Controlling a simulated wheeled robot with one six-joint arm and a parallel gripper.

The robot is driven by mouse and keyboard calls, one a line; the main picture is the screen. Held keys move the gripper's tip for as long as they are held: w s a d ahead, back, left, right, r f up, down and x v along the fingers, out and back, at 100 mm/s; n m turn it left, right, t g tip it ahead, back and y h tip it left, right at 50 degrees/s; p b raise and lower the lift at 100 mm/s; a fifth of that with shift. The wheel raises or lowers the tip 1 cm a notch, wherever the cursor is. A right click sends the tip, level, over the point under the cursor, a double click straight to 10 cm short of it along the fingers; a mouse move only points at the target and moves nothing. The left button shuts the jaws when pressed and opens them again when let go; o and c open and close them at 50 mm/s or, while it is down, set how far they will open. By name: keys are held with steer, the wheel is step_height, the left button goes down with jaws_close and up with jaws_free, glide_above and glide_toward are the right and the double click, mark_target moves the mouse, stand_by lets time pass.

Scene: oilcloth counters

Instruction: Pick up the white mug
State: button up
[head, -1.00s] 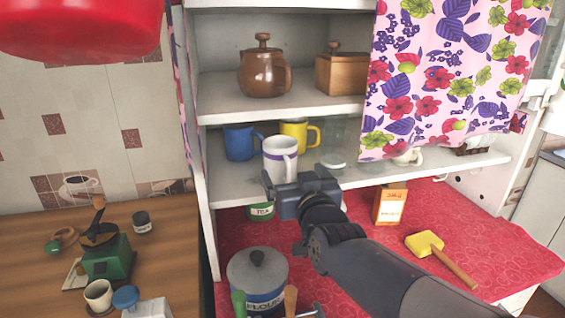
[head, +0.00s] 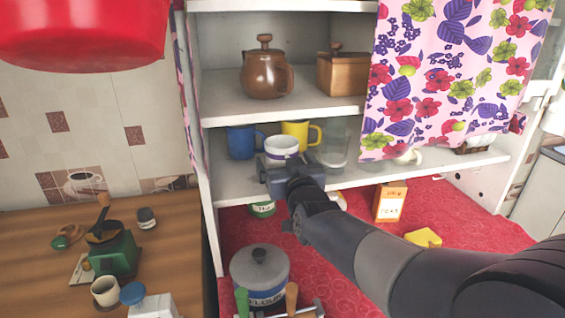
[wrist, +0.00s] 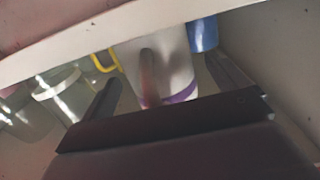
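A white mug (head: 282,146) with a purple band near its rim stands on the lower shelf. My gripper (head: 287,163) is right in front and hides its lower part in the head view. In the wrist view the mug (wrist: 158,50) and its handle show between my two parted fingers (wrist: 165,70). Gaps show on both sides, so the gripper is open and not closed on it. Another white cup (head: 408,157) stands farther right, partly behind the curtain.
A blue mug (head: 241,142) and a yellow mug (head: 297,134) stand close behind, with a clear glass (head: 334,150) to the right. The upper shelf (head: 225,108) is above. A floral curtain (head: 440,80) hangs at the right.

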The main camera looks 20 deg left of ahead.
steer(key=c, duration=1.2)
steer(key=shift+r, duration=0.2)
